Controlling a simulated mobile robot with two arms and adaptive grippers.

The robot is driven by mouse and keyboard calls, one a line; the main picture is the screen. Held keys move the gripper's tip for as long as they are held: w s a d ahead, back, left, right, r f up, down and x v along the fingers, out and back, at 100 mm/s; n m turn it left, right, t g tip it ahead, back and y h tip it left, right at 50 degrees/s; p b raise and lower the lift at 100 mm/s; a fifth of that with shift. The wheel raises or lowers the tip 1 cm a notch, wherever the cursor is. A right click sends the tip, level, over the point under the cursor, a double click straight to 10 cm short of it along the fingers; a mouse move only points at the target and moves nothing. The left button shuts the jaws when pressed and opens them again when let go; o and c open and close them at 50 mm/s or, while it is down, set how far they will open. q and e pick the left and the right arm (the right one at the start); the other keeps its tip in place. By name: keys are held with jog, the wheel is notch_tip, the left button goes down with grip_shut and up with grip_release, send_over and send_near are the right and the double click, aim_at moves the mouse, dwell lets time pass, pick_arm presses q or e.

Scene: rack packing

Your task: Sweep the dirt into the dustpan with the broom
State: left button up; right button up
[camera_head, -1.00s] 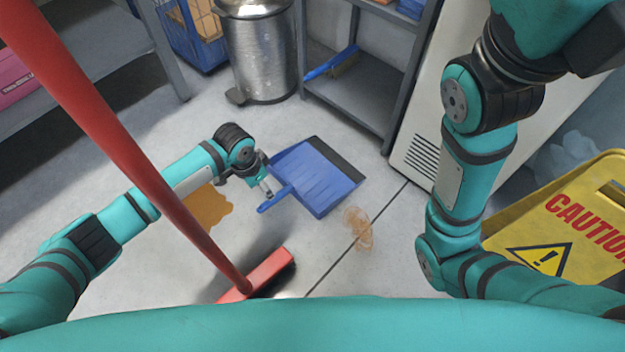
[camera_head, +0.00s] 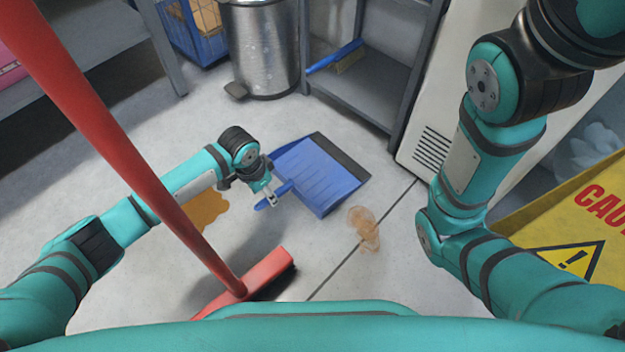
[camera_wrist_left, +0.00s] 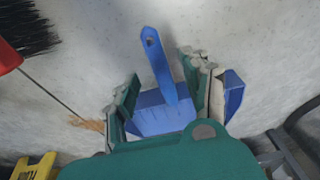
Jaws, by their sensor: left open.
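A blue dustpan (camera_head: 322,174) lies on the floor in the middle of the head view, its dark lip toward the upper right. My left gripper (camera_head: 271,197) is at its handle (camera_head: 272,196). In the left wrist view the open fingers (camera_wrist_left: 165,95) stand on either side of the dustpan (camera_wrist_left: 165,115), with the handle (camera_wrist_left: 158,62) pointing away between them. The red broom (camera_head: 245,282) stands tilted, its head on the floor at the lower middle and its handle crossing to the upper left. My right gripper is out of view.
An orange-brown stain (camera_head: 205,208) is behind my left arm. A metal bin (camera_head: 262,50), a shelf (camera_head: 350,88) holding a blue brush, and a white cabinet (camera_head: 425,130) stand behind. A yellow caution sign (camera_head: 565,225) is at right.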

pick_arm(q)
jog(key=shift+w+d+f, duration=0.1)
jog(key=shift+f, duration=0.6)
jog(key=shift+w+d+f, duration=0.1)
jog(key=shift+f, duration=0.55)
grip_shut()
